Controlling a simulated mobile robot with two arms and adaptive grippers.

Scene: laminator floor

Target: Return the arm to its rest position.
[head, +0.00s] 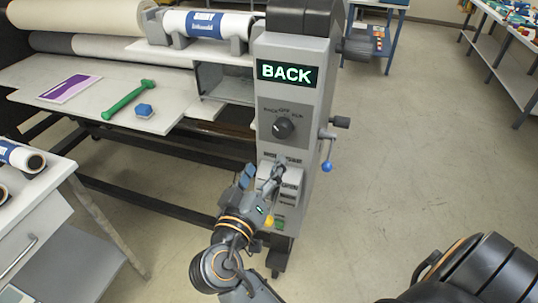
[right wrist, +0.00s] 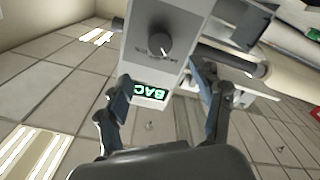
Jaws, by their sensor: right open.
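My right gripper (head: 262,176) is in front of the lower part of the laminator's grey control column (head: 297,140). Its fingers are apart with nothing between them. In the right wrist view, the open fingers (right wrist: 162,78) frame the column's face, with the lit green display (right wrist: 150,91) and the dark dial (right wrist: 160,44) beyond them. In the head view the display (head: 287,73) reads BACK, and the dial (head: 284,127) is below it. The gripper hides part of the lower panel; whether it touches the column I cannot tell. My left gripper is not in view.
A lever with a blue ball (head: 326,166) sticks out on the column's right. A white cabinet (head: 40,225) stands at left. Floor at right is open.

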